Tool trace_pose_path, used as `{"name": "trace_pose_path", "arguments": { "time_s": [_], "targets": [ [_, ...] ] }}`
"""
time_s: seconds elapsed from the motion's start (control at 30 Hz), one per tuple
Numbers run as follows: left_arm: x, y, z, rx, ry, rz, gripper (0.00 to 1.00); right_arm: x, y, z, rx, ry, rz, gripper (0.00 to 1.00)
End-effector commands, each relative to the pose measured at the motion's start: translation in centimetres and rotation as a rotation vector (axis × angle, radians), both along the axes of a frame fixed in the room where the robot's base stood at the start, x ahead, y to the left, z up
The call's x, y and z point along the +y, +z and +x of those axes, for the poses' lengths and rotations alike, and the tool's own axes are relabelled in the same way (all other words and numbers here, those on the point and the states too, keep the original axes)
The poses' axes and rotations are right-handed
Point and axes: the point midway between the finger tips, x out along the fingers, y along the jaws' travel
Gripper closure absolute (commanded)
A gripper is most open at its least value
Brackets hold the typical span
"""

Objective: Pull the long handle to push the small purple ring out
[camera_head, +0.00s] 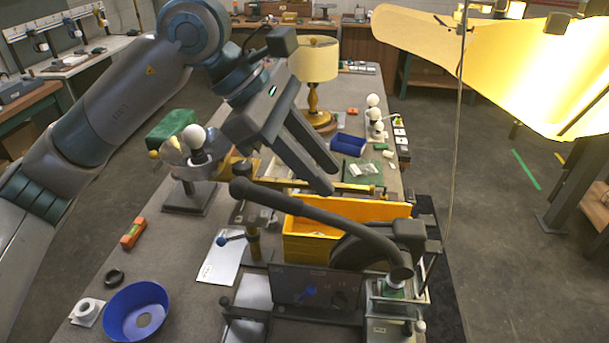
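The long handle (315,214) is a thick dark grey bar with a rounded end at the left. It slopes down to the right to a pivot on the press-like fixture (397,300) at the front right of the bench. My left gripper (331,180) hangs above the middle of the handle, its two fingers pointing down and right with a gap between them. It looks empty and apart from the handle, though the depth is hard to judge. A small green part (391,286) shows in the fixture. I cannot make out the small purple ring. My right gripper is not in view.
A yellow bin (300,246) stands behind the handle. A dark panel (315,290) is at the front. A blue bowl (137,312), a black ring (114,276) and an orange level (133,233) lie at left. A table lamp (314,62) stands farther back.

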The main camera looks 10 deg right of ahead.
Motion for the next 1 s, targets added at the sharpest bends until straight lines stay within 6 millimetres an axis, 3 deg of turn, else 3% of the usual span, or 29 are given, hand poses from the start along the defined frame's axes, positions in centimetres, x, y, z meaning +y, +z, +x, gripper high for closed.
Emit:
{"name": "trace_pose_path", "arguments": {
  "time_s": [0.27,0.57,0.77,1.0],
  "targets": [
    [0.2,-0.4,0.0,0.003,0.001,0.006,0.59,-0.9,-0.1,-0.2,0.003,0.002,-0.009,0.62],
    [0.7,0.1,0.2,0.002,0.001,0.007,0.59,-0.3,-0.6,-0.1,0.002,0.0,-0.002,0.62],
    [2.1,2.0,0.6,0.001,0.002,0.006,0.59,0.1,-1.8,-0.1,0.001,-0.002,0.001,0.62],
    [4.8,5.6,1.3,0.002,0.004,0.006,0.59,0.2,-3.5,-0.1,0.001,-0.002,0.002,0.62]
  ]
}}
